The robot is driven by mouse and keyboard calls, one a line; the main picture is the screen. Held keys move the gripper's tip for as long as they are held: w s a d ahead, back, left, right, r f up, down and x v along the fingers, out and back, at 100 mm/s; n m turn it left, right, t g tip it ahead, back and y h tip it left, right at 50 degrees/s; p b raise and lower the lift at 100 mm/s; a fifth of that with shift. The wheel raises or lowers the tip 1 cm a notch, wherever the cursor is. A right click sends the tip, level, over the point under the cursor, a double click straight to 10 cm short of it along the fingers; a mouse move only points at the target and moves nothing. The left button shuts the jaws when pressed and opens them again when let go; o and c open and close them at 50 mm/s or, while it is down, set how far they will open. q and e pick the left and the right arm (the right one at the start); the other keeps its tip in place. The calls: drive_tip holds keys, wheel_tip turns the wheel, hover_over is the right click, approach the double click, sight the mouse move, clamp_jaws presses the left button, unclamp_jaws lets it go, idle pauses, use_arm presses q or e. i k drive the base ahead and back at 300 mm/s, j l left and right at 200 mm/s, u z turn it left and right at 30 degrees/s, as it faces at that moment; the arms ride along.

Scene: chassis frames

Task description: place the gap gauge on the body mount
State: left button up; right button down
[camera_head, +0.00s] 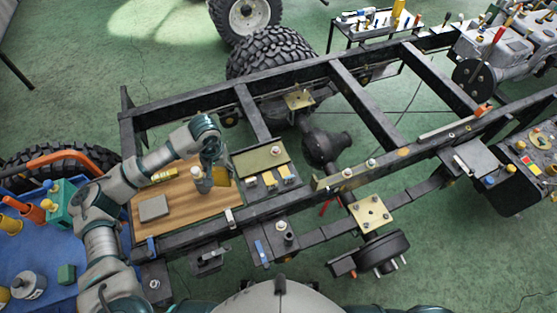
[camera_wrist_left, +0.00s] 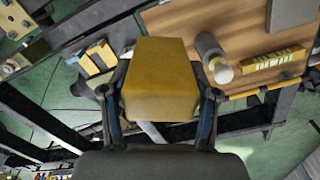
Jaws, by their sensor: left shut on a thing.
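My left gripper (camera_head: 214,160) is over the right part of a wooden board on the frame. In the left wrist view the gripper (camera_wrist_left: 160,95) is shut on a yellow block (camera_wrist_left: 160,78), probably the gap gauge; its fingers press on both sides. The block (camera_head: 221,178) is partly hidden by the gripper in the head view. I cannot tell for sure which part is the body mount. A brass plate with studs (camera_head: 371,213) sits near the front rail, and another brass plate (camera_head: 298,100) sits toward the far rail. My right gripper is out of view.
The wooden board (camera_head: 180,222) holds a grey pad (camera_head: 153,208), a grey-and-white cylinder (camera_head: 202,182) close to the gripper and a marked yellow piece (camera_head: 164,175). An olive tray (camera_head: 259,161) with small blocks lies to its right. Dark frame rails (camera_head: 360,100) surround open gaps.

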sight(249, 164)
drive_tip(key=j+z, duration=0.2)
drive_tip(key=z, duration=0.2)
drive_tip(key=i+j+z, duration=0.1)
drive_tip(key=j+z, duration=0.15)
drive_tip(key=z, duration=0.15)
drive_tip(key=j+z, duration=0.25)
drive_tip(key=z, duration=0.2)
drive_tip(key=j+z, duration=0.25)
drive_tip(key=z, duration=0.15)
drive_tip(key=k+j, duration=0.1)
drive_tip(key=j, duration=0.3)
